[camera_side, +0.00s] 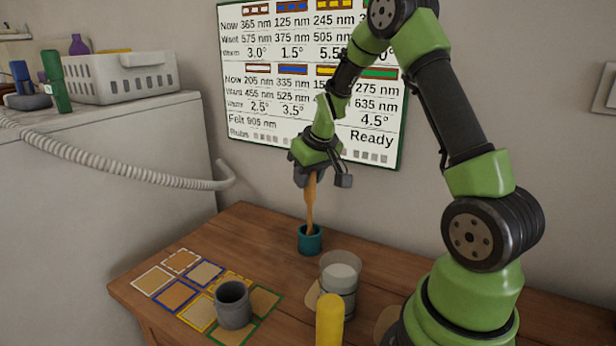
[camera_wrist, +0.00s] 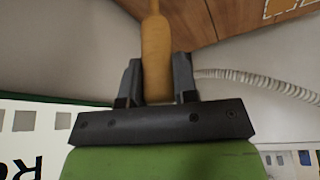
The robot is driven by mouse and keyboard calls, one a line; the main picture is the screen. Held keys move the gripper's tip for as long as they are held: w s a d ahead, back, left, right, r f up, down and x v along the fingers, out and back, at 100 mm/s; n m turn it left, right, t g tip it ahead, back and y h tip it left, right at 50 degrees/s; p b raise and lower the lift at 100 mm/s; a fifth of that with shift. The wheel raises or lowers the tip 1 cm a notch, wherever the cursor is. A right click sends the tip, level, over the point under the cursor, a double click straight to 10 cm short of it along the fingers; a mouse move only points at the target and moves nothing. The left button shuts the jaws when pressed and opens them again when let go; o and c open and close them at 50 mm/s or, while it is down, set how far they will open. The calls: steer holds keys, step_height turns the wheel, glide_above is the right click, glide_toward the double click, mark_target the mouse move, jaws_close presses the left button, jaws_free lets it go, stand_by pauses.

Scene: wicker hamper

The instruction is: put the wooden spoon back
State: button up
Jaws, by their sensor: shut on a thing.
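My gripper (camera_side: 309,176) is shut on the wooden spoon (camera_side: 310,205), which hangs roughly upright below it in the side view. In the wrist view the spoon (camera_wrist: 156,50) sits between the two dark fingers of my gripper (camera_wrist: 157,82). The spoon's lower end meets a small teal cup (camera_side: 310,241) on the wooden table. That end is at or inside the cup's mouth; I cannot tell how deep it reaches.
A grey cup (camera_side: 233,308) stands on coloured-bordered squares (camera_side: 175,295) at the table's left. A clear container (camera_side: 340,275) and a yellow cylinder (camera_side: 329,320) stand in front of the teal cup. A board (camera_side: 305,95) with numbers hangs behind.

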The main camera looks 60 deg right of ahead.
steer(key=shift+f, duration=0.15)
steer(key=o, duration=0.9)
steer(key=v, duration=0.9)
steer(key=s+a+r+t+y, duration=0.1)
steer(key=s+a+r, duration=0.15)
steer(key=a, duration=0.25)
steer(key=s+a+r+t, duration=0.1)
steer(key=a+r, duration=0.3)
steer(key=a, duration=0.1)
steer(key=s+a+y, duration=0.1)
steer(key=s+a, duration=0.2)
steer(key=s+a+y, duration=0.1)
steer(key=s+a, duration=0.2)
steer(key=s, duration=0.1)
steer(key=s+a+t, duration=0.1)
steer(key=s+a, duration=0.3)
steer(key=shift+s+a+r+y, duration=0.1)
steer(key=shift+r+y, duration=0.1)
steer(key=shift+y, duration=0.2)
